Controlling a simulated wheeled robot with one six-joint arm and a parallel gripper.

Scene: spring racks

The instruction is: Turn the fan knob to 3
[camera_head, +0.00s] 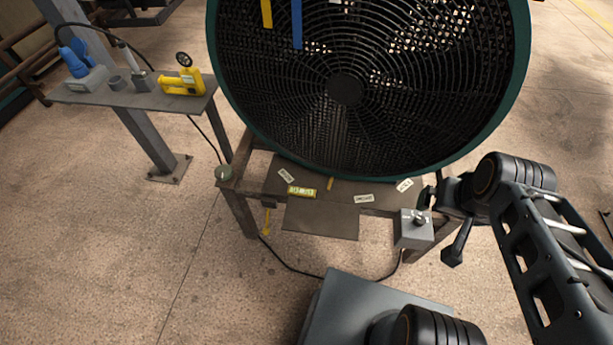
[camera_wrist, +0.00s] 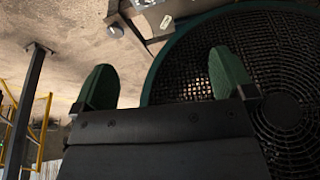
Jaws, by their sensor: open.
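The large round fan (camera_head: 345,90) has a dark grille and a green rim, and stands on a metal table. A grey control box (camera_head: 414,236) sits at the table's front right corner. A dark fan knob (camera_head: 419,221) is on its top face, with white marks around it too small to read. My gripper (camera_head: 428,196) is just above and behind the knob, apart from it as far as I can tell. In the wrist view its two green fingertips (camera_wrist: 164,82) stand wide apart with nothing between them. The fan's grille (camera_wrist: 285,100) shows behind them on the right.
A black cable runs from the control box along the floor. A side table (camera_head: 130,98) at left holds a yellow device (camera_head: 182,83) and blue tool (camera_head: 75,58).

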